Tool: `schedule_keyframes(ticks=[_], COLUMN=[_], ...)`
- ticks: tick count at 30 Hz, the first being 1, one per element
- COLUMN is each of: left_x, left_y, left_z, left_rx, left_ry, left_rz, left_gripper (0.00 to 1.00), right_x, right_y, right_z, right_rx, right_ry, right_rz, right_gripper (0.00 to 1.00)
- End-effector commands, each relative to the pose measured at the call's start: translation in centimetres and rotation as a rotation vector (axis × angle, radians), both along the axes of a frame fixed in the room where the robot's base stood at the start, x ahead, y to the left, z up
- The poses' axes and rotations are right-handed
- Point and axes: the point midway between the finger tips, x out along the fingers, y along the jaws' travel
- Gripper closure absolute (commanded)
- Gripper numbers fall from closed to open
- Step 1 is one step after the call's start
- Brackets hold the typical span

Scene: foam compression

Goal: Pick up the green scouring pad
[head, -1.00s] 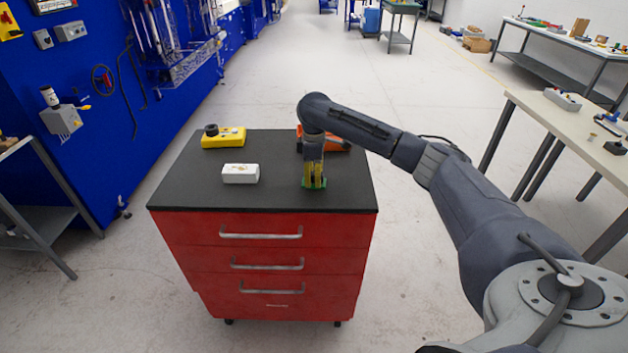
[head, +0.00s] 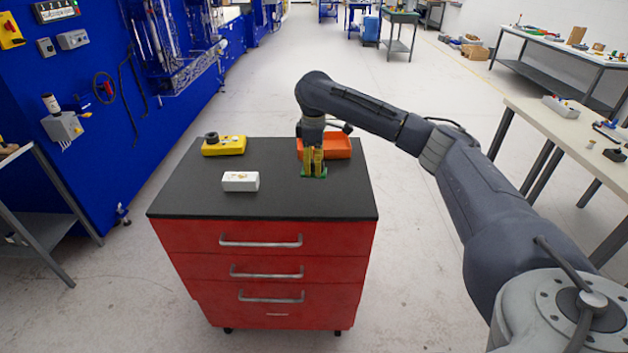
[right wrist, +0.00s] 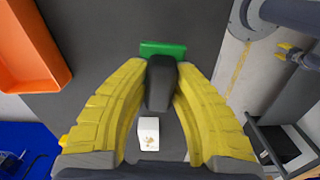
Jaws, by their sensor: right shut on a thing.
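The green scouring pad (head: 321,176) is at my right gripper (head: 314,173), over the back right part of the black cabinet top. In the right wrist view the pad (right wrist: 163,47) is a flat green strip at the fingertips. The yellow fingers of my right gripper (right wrist: 163,62) are shut on it. A dark piece shows between the fingers; I cannot tell what it is. Whether the pad is clear of the cabinet top is hard to tell. My left gripper is not in view.
The red cabinet (head: 268,205) has a black top. An orange tray (head: 338,147) stands just behind my right gripper. A white box (head: 241,182) and a yellow box (head: 224,146) are at left. The front right of the top is clear.

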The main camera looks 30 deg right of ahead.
Motion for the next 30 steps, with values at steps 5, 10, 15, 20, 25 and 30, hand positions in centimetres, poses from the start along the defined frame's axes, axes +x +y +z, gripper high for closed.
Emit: schedule_keyframes(ticks=[5, 10, 15, 20, 25, 30], left_x=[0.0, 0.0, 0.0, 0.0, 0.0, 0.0], left_y=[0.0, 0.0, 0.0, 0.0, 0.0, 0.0], left_z=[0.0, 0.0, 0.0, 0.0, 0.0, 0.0], left_rx=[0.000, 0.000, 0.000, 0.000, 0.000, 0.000], left_ry=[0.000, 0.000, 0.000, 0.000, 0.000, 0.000], left_rz=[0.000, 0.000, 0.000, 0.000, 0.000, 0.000], left_gripper=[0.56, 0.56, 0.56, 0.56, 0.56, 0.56], right_x=[0.0, 0.0, 0.0, 0.0, 0.0, 0.0], right_y=[-0.1, -0.1, -0.1, 0.0, 0.0, 0.0], right_z=[4.3, 7.4, 9.8, 11.4, 12.2, 12.5], right_rx=[-0.002, -0.001, -0.001, -0.001, -0.001, -0.001], right_ry=[-0.004, -0.003, -0.002, -0.001, 0.000, 0.001], right_rz=[-0.001, -0.002, 0.000, 0.000, 0.000, 0.000], right_gripper=[1.00, 1.00, 1.00, 1.00, 1.00, 1.00])
